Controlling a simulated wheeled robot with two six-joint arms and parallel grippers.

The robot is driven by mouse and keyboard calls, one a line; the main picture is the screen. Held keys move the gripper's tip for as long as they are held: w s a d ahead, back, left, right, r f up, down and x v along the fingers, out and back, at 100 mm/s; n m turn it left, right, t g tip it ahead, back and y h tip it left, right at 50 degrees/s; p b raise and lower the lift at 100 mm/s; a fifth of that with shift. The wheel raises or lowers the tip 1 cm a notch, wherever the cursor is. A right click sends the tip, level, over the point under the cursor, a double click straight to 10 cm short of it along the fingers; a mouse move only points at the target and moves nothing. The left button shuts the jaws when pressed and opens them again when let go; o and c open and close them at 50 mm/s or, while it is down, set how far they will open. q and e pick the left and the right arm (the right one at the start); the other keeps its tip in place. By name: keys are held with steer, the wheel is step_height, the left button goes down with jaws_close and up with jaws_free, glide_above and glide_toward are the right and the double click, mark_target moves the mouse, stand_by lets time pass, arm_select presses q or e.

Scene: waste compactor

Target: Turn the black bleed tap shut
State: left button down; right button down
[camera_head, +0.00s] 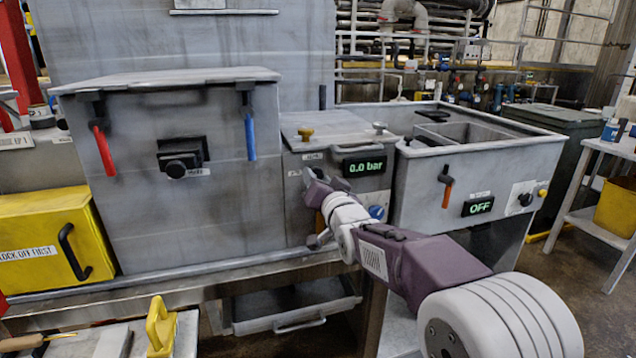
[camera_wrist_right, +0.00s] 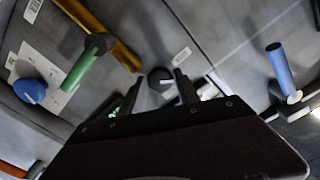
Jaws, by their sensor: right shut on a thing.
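The black tap (camera_wrist_right: 160,77) shows in the right wrist view as a round dark knob on the grey panel, between the two finger tips of my right gripper (camera_wrist_right: 158,92). My right gripper is shut on it. In the head view my right gripper (camera_head: 314,188) reaches the front of the middle grey unit (camera_head: 296,215), left of and below the 0.0 bar display (camera_head: 363,166). There the gripper hides the tap. The tap's turn angle cannot be told. My left gripper is not in view.
Close by are a blue knob (camera_head: 376,212), a green handle (camera_wrist_right: 83,68) and a yellow bar (camera_wrist_right: 105,35). A blue lever (camera_head: 250,138) and a red lever (camera_head: 103,150) hang on the left unit. An orange-handled lever (camera_head: 447,195) is right, by an OFF display (camera_head: 478,207).

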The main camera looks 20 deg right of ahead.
steer(key=m+b, duration=0.1)
steer(key=m, duration=0.9)
steer(key=shift+m, duration=0.5)
steer(key=c, duration=0.9)
jaws_free()
